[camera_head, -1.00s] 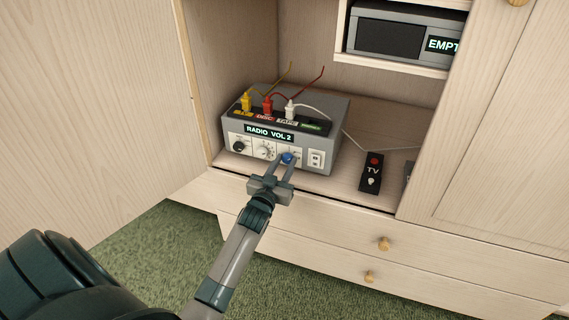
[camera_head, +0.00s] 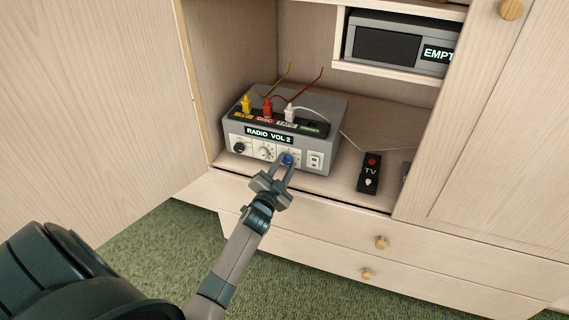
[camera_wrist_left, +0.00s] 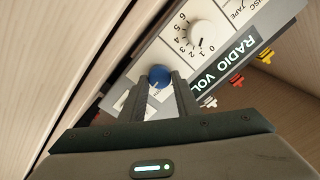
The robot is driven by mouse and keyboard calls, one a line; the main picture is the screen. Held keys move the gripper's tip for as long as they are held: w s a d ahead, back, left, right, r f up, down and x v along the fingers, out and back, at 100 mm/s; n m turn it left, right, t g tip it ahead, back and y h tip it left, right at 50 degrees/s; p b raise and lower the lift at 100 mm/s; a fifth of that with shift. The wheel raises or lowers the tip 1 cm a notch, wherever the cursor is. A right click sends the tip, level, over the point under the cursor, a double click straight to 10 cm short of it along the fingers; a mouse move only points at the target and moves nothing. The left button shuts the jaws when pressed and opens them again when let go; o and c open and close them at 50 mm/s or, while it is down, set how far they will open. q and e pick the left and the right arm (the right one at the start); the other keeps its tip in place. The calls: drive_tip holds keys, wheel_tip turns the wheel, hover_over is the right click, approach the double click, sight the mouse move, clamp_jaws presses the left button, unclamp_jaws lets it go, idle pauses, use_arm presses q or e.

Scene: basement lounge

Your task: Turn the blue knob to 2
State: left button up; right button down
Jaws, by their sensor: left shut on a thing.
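The blue knob (camera_head: 287,159) is on the front panel of a grey radio box (camera_head: 335,130), right of a white numbered dial (camera_head: 265,151). My left gripper (camera_head: 283,163) reaches up to the panel and is shut on the blue knob. The left wrist view also shows the blue knob (camera_wrist_left: 159,77) between the fingertips (camera_wrist_left: 163,86); its pointer and scale cannot be made out. The display (camera_head: 270,135) reads "RADIO VOL 2". My right gripper is not in view.
Yellow, red and white plugs (camera_head: 290,114) stand on top of the box. A black TV remote (camera_head: 369,172) lies to its right on the shelf. Another device (camera_head: 385,45) sits in the compartment above. An open door (camera_head: 90,100) is at left.

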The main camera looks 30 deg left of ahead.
use_arm(q)
drive_tip(key=shift+m, duration=0.6)
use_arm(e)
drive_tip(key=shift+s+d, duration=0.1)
use_arm(q)
drive_tip(key=o, duration=1)
drive_tip(key=shift+s, duration=0.1)
drive_tip(key=v, duration=1.7)
drive_tip(key=shift+s+f+p, duration=0.1)
drive_tip(key=shift+s+p, duration=0.05)
drive_tip(key=shift+p, duration=0.15)
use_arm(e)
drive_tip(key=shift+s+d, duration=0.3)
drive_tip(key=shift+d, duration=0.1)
